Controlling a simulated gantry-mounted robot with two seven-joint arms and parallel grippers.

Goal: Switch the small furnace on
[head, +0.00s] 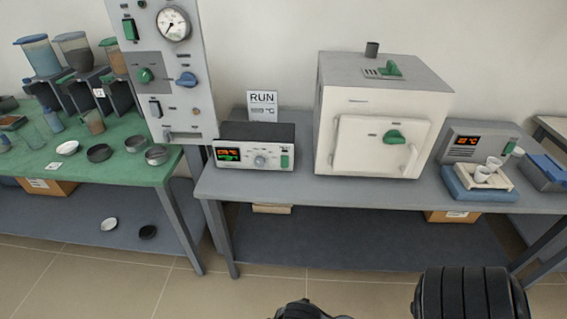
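A white box furnace (382,110) with a grey top stands on the grey bench. I cannot tell which unit is called the small furnace, or the switch positions. Only dark parts of my arms show at the bottom edge; neither gripper is visible.
A card reading RUN (262,104) stands behind the control box. White crucibles sit on a tray before the grey unit. A tall panel (165,75) with a gauge stands at the left, by a green-topped table (115,177). The front bench strip (320,190) is clear.

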